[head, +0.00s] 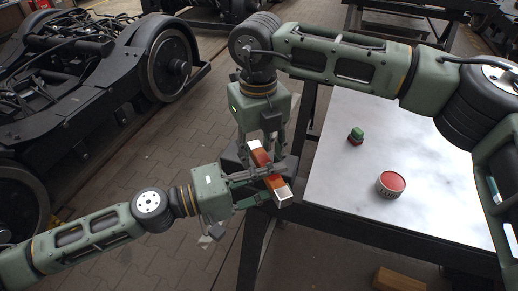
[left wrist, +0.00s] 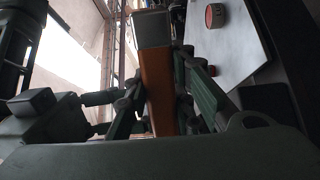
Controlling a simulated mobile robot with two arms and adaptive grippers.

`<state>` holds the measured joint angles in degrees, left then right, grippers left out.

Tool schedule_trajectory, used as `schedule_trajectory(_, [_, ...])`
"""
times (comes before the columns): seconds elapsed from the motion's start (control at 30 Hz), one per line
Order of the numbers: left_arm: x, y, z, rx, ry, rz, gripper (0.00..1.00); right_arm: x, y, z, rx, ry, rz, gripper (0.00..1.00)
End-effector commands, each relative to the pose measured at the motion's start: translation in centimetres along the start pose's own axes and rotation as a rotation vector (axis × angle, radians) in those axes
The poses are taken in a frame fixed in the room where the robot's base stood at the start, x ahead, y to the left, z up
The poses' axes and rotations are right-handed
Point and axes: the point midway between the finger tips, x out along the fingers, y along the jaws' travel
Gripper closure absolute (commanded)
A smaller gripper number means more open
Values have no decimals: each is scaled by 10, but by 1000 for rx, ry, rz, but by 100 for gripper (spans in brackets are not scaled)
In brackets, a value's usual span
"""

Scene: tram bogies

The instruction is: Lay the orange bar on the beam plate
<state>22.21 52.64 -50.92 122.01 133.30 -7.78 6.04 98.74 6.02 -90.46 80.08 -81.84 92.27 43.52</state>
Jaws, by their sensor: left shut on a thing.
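The orange bar (head: 260,157), with a silver-grey end piece, hangs in the air just left of the white table. My left gripper (head: 268,176) is shut on it from the left side. My right gripper (head: 266,142) comes down from above onto the upper part of the same bar; the fingers overlap there, and I cannot tell whether they are closed on it. In the left wrist view the bar (left wrist: 158,88) runs up the middle between green finger links, with its grey end at the top. I cannot make out the beam plate for certain.
A white-topped table (head: 335,185) carries a red-topped round tin (head: 391,184) and a small green-and-red item (head: 356,136). A dark bogie with wheels (head: 90,75) stands at left. Paved floor (head: 165,150) lies between. An orange-brown block (head: 398,281) shows at the bottom right.

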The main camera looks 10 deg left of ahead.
Motion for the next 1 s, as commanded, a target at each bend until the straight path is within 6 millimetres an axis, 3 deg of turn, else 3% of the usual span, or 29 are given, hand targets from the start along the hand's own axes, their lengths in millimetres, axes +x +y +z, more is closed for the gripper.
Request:
schedule_trajectory(0.4, [0,1,0,0,-1,1,100,-1,2,0,-4,0,4,100])
schedule_trajectory(0.47, [0,1,0,0,-1,1,100,-1,3,0,-4,0,5,100])
schedule_trajectory(0.5, [0,1,0,0,-1,1,76,-1,3,0,-5,-1,6,100])
schedule_trajectory(0.7, [0,0,0,0,-1,1,58,-1,2,0,-3,-1,3,100])
schedule_trajectory(1.0, [0,0,0,0,0,0,56,-1,0,0,0,-1,1,100])
